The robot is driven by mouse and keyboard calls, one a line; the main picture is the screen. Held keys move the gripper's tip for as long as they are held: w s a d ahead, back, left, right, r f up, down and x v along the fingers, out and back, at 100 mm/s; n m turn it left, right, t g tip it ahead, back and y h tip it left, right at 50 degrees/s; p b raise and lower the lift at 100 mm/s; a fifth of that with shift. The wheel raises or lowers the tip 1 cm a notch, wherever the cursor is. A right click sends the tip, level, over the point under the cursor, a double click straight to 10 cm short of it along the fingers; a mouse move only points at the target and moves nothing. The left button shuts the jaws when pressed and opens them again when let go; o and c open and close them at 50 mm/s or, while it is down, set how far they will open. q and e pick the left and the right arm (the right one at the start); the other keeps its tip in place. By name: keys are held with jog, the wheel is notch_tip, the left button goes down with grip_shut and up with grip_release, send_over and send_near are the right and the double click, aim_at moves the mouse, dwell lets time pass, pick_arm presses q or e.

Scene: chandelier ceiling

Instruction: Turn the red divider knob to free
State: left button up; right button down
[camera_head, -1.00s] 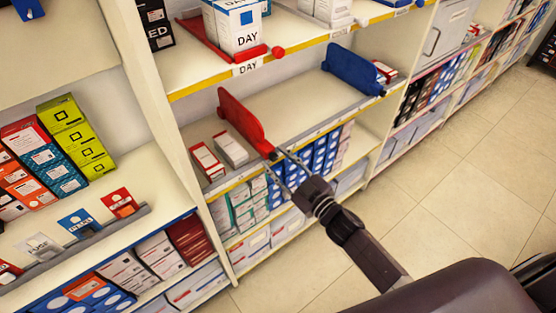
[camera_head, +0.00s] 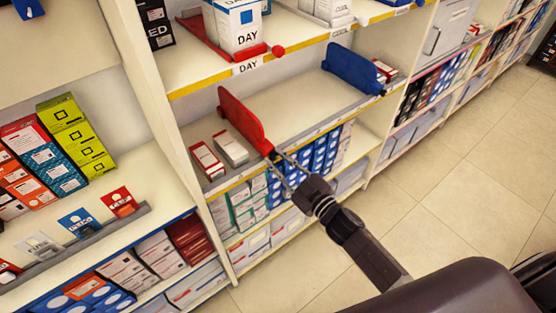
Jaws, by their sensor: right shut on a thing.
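The red divider (camera_head: 242,120) stands upright on the middle shelf, with its knob at the front lower end by the shelf's yellow edge. My right gripper (camera_head: 276,162) is at that front end, its fingers closed around the red knob, which they mostly hide. Whether the knob is turned to free cannot be seen. A blue divider (camera_head: 352,70) with a dark blue front knob stands farther right on the same shelf, apart from my gripper. My left gripper is not in view.
Two small boxes (camera_head: 231,148) lie left of the red divider. The shelf (camera_head: 300,97) between the dividers is bare. Above is a shelf with a DAY box (camera_head: 238,28) and another red divider. Boxes fill the shelf below. The tiled floor (camera_head: 440,190) at right is open.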

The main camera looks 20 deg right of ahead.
jog(key=n, duration=0.4)
jog(key=shift+b, duration=0.3)
jog(key=n+b, duration=0.1)
jog(key=n, duration=0.3)
jog(key=shift+n, duration=0.3)
jog(key=n+b, duration=0.1)
jog(key=n, duration=0.3)
jog(key=shift+f, duration=0.1)
jog(key=shift+n+b, duration=0.7)
jog(key=shift+n, duration=1.5)
jog(key=c, duration=1.8)
grip_release()
jog(key=shift+o, duration=0.2)
jog(key=v, duration=1.2)
